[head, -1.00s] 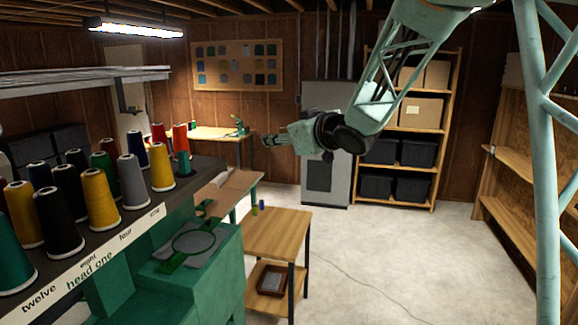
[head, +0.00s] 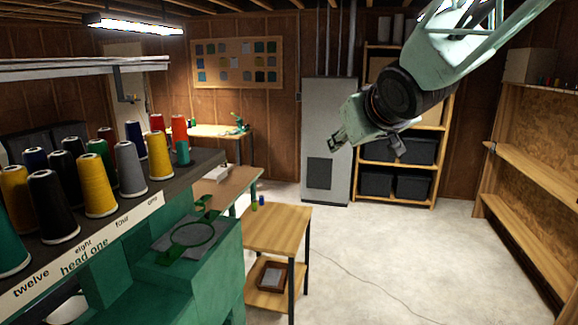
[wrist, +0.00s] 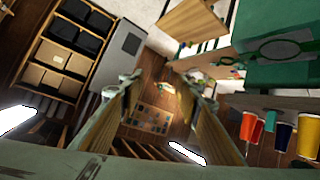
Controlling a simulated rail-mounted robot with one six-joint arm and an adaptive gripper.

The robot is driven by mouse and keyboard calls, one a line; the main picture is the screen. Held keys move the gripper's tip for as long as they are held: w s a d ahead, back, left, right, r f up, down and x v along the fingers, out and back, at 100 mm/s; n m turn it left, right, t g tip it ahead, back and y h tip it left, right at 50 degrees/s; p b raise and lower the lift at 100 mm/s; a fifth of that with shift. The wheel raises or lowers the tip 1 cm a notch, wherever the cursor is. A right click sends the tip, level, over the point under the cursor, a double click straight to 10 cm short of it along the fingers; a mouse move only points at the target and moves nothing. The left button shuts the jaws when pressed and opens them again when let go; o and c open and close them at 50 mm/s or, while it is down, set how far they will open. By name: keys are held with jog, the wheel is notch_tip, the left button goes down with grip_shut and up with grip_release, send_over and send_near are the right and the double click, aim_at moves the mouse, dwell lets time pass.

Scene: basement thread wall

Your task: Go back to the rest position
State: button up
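My gripper (head: 338,137) hangs in mid-air in the upper right half of the head view, in front of the grey cabinet, pointing left. In the wrist view my gripper (wrist: 160,82) shows two fingers spread apart with nothing between them. My arm comes down to it from the top right. No thing is held or touched by the gripper.
A green machine with thread cones (head: 100,190) and an embroidery hoop (head: 193,235) stands at left. A small wooden table (head: 275,225) is beside it. A grey cabinet (head: 318,180) and a shelf with black bins (head: 412,184) stand behind. The floor (head: 400,255) is mostly clear.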

jog(key=s+d+f+m+g+b, duration=0.1)
jog(key=s+f, duration=0.4)
jog(key=s, duration=1.1)
jog(key=s+d+f+m+g+h+b, duration=0.1)
jog(key=s+f, duration=0.5)
jog(key=s, duration=1)
jog(key=s+d+f+m+g+b, duration=0.2)
jog(key=s+f+g, duration=0.4)
jog(key=s, duration=1)
jog(key=shift+d+b, duration=0.75)
jog(key=shift+d, duration=0.35)
jog(key=shift+f, duration=0.1)
